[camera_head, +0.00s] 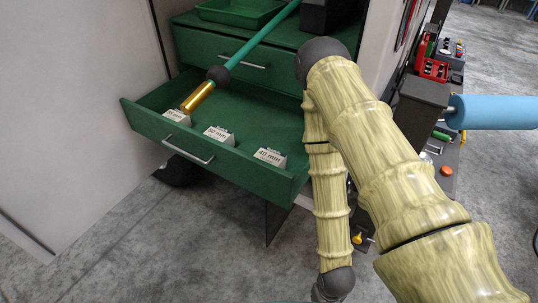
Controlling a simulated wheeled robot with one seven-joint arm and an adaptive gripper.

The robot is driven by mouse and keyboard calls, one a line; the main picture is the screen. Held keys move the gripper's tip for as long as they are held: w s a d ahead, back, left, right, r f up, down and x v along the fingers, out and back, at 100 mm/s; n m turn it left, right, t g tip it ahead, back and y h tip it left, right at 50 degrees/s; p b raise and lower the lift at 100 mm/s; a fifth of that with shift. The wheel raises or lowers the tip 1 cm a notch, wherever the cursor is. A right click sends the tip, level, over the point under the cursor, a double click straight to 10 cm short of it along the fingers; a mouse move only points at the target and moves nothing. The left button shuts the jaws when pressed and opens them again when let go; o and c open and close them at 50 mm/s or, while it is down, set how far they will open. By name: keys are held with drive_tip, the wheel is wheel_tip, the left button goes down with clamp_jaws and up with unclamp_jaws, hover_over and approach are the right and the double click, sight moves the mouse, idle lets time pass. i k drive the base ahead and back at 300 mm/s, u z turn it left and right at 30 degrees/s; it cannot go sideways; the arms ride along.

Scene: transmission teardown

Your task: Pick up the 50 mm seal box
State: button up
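The 50 mm seal box (219,134) is a small grey box with a slanted label reading "50 mm". It sits in the open green drawer (147,124), behind the front panel near its middle. Another small labelled box (177,116) sits to its left, its number too small to read surely. A "40 mm" box (270,156) sits to its right. My arm crosses the right side and runs down to a dark joint at the bottom edge. My gripper is out of frame, so its state is hidden.
A teal rod (262,40) with a dark knob and gold end (198,97) reaches over the drawer's left part. The drawer handle (188,151) faces outward. A closed drawer (235,62) lies behind. A bench with red and blue items stands at right. Grey floor in front is clear.

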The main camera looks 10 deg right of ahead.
sight(224, 136)
drive_tip(key=u, duration=0.05)
drive_tip(key=k, duration=1)
drive_tip(key=u, duration=3.35)
drive_tip(key=k, duration=1.1)
drive_tip(key=z, duration=2.05)
